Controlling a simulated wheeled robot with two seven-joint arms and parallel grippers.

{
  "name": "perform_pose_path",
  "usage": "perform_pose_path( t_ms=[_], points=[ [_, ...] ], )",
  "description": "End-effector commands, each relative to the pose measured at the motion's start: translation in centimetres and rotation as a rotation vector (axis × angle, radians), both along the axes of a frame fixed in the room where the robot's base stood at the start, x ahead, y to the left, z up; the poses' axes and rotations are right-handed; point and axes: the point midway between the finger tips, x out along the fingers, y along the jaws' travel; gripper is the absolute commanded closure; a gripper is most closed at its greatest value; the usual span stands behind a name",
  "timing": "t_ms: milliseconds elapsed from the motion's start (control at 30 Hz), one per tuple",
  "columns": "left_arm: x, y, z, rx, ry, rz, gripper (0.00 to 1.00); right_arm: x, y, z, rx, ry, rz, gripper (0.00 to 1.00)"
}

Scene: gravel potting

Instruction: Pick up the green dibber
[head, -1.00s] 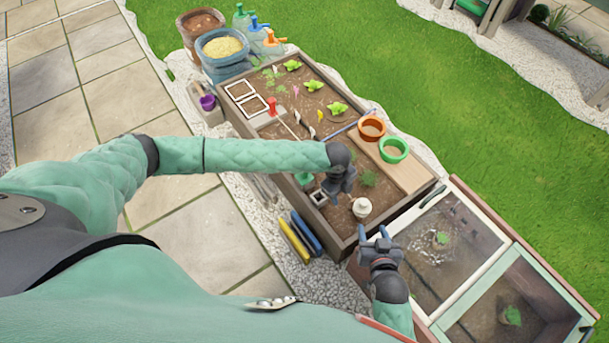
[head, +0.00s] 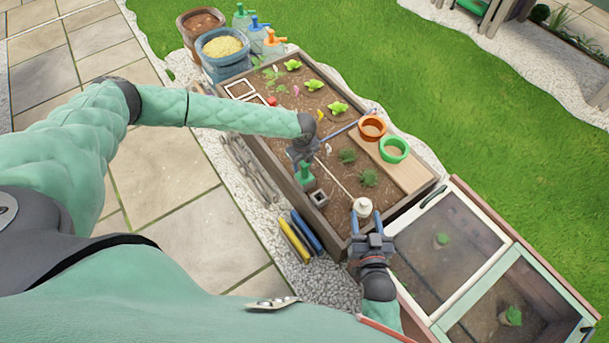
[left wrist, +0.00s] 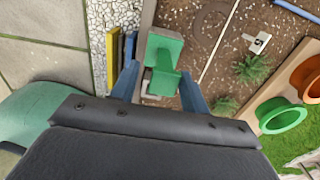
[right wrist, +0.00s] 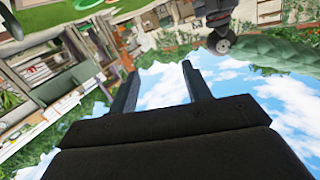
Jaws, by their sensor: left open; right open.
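The green dibber (head: 305,174) stands at the near side of the planting bed. In the left wrist view its green handle (left wrist: 164,80) shows between the fingers, with a green block (left wrist: 164,44) against it. The dibber's lower part is hidden. My left gripper (head: 301,160) is open just above the dibber, and its fingers (left wrist: 160,88) lie on either side of the handle; I cannot tell whether they touch it. My right gripper (head: 365,220) is open by the bed's near right corner, close to a small white object (head: 362,206). The right wrist view shows its fingers (right wrist: 158,82) empty.
A small square pot (head: 319,198) sits right beside the dibber. Yellow and blue slabs (head: 295,240) lean outside the near wall. Orange (head: 372,127) and green (head: 394,149) ring pots stand on a board at the back right. A glazed cold frame (head: 440,245) is at right.

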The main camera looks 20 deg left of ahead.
Motion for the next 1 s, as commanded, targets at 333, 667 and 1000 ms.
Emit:
perform_pose_path(
  t_ms=[333, 667, 1000],
  points=[
    [0.1, -0.3, -1.8, 0.0, 0.0, -0.001, 0.55, 0.8, 0.0, 3.4, 0.024, -0.106, -0.008, 0.51],
    [0.2, -0.6, -4.3, -0.001, 0.001, 0.0, 0.55, 1.6, -0.2, 9.3, 0.064, -0.282, -0.022, 0.51],
    [0.2, -0.5, -5.7, 0.0, 0.0, 0.0, 0.55, 1.7, -0.4, 12.4, 0.086, -0.376, -0.028, 0.51]
  ],
)
